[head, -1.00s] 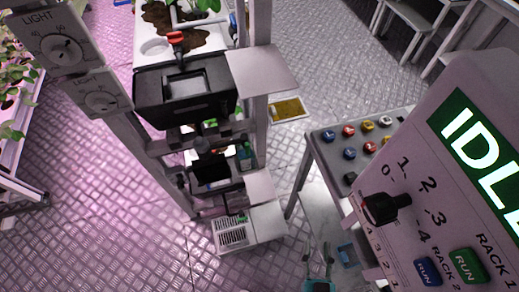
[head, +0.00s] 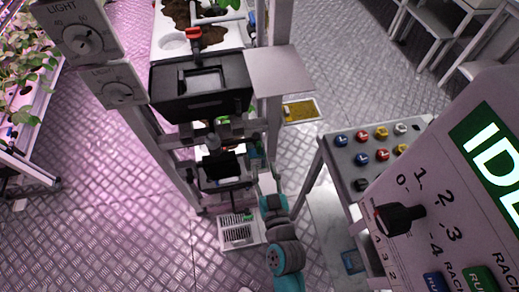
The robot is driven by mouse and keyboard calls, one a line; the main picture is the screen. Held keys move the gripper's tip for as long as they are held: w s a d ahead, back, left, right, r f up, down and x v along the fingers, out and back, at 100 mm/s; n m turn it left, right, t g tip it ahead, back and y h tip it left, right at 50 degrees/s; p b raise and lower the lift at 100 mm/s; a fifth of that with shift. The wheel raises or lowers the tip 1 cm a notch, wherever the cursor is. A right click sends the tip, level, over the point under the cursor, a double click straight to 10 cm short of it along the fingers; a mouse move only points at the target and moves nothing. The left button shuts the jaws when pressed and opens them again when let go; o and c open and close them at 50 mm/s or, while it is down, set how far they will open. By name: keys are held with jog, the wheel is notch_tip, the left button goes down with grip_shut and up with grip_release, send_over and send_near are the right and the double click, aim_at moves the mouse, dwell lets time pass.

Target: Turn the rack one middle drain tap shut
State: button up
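A tap with a red handle (head: 193,33) sits at the front of the top tray (head: 172,44) of the near rack. Below it, a grey fitting (head: 213,141) shows at the middle level, behind and under a black box. I cannot tell whether it is the middle drain tap or how its handle is turned. My teal and grey arm reaches up from the bottom of the head view to the rack's right side at the lower levels.
A black box (head: 201,84) and a flat grey plate (head: 293,72) jut from the rack. Light dials (head: 83,40) are at left. A button table (head: 345,160) and a control panel (head: 425,235) reading "IDLE" stand at right. Patterned floor is open at left.

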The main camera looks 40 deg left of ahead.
aim_at(259, 150)
jog(key=x, duration=0.7)
jog(key=shift+w, duration=0.15)
grip_shut()
